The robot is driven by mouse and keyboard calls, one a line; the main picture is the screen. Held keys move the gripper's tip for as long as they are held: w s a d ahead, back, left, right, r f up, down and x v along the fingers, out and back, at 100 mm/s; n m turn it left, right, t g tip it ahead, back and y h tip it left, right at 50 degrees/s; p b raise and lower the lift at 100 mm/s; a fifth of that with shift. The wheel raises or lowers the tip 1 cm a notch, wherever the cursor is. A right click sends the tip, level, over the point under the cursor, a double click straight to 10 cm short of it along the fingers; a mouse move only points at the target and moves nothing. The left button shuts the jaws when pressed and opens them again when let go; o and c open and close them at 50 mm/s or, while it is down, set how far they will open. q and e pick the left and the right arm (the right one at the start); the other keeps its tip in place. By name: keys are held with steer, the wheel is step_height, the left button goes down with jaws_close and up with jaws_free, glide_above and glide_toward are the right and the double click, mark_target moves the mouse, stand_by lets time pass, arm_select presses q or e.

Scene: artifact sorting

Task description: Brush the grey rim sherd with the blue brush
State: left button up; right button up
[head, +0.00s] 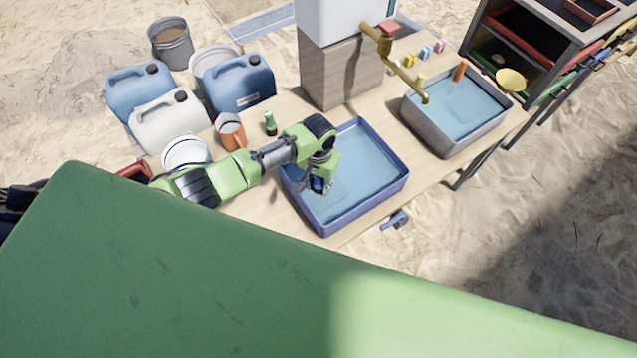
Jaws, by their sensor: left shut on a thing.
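My left gripper (318,186) reaches from the left over the blue-rimmed tray (384,186) of water. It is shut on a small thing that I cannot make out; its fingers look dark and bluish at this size. I cannot tell whether it touches the water. A small blue object (395,220) shows just beyond the table's front edge, seemingly over the sand; I cannot tell whether it is the blue brush. I cannot make out the grey rim sherd. My right gripper is not in view.
A grey basin (418,118) of water with a brass tap (402,72) stands at the right. An orange mug (231,132), a green bottle (270,124), a white bucket (186,153) and jerrycans (240,84) stand left. A large green surface fills the foreground.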

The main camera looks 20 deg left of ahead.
arm_select(q)
steer(key=shift+w+d+f+b, duration=0.1)
steer(key=shift+w+d+b, duration=0.2)
steer(key=shift+w+b, duration=0.5)
steer(key=shift+w+d+f+b, duration=0.1)
steer(key=shift+w+d+b, duration=0.25)
steer(key=shift+w, duration=0.65)
steer(key=shift+s+a+r+p, duration=0.25)
steer(key=shift+s+p, duration=0.25)
steer(key=shift+p, duration=0.15)
steer(key=shift+s+a+p, duration=0.15)
steer(key=shift+s+p, duration=0.4)
steer(key=shift+p, duration=0.05)
steer(key=shift+s+a+p, duration=0.25)
steer(key=shift+s+p, duration=0.5)
steer(key=shift+p, duration=0.1)
steer(key=shift+s+f, duration=0.1)
steer(key=shift+s, duration=0.15)
steer(key=shift+f, duration=0.1)
steer(key=w+b, duration=0.1)
steer(key=w+d+b, duration=0.1)
steer(key=w, duration=0.1)
steer(key=shift+f+b, duration=0.15)
steer(key=shift+b, duration=0.2)
steer(key=shift+w+b, duration=0.3)
steer(key=shift+w, duration=0.15)
